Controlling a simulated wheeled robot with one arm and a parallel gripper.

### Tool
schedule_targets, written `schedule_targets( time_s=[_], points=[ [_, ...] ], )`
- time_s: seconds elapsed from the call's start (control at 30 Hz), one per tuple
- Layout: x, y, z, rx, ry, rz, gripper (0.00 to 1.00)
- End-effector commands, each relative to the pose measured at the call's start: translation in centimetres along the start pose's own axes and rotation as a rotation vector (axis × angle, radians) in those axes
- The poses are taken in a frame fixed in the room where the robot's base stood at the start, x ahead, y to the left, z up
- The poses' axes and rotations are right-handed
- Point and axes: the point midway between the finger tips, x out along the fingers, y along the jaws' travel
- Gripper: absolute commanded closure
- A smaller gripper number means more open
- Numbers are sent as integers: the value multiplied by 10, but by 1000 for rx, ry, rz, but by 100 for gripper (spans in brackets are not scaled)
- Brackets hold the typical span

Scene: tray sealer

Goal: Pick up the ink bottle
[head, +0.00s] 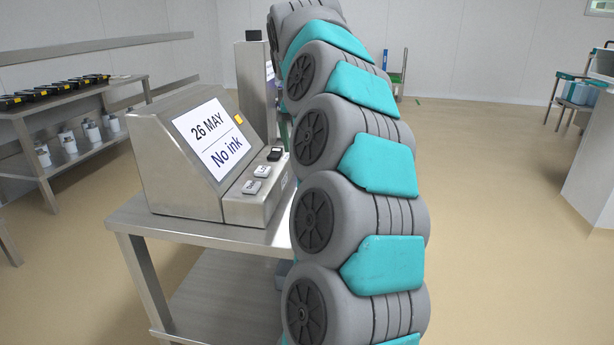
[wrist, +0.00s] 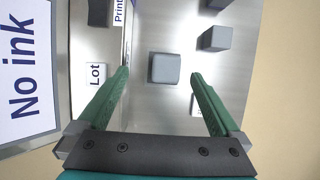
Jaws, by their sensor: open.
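My gripper (wrist: 159,74) is open in the wrist view, with its two green fingers apart. A grey, rounded square-topped block (wrist: 165,68) appears between the fingertips, on a steel surface. I cannot tell how far below the fingers it is, or whether it is the ink bottle. In the head view my arm hides the gripper and that surface. Several white bottles with dark parts stand on the lower shelf at the left, one of them nearest (head: 42,155); their contents cannot be read.
The steel console (head: 165,165) reads "26 MAY" and "No ink" and stands on a steel table (head: 130,215). In the wrist view another grey block (wrist: 217,38) stands to the upper right. A shelf unit (head: 40,112) holds several black items. Open floor lies at the right.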

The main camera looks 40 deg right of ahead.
Motion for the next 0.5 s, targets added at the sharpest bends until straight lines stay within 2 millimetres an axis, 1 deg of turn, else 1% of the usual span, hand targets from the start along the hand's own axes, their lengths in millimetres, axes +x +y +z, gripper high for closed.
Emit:
schedule_targets(
  time_s=[0.1,0.37,0.5],
  points=[
    [14,-1,-2,-1,5,0,0],
    [31,-3,-5,0,4,0,0],
    [48,-7,-10,-1,5,-1,0]
  ],
)
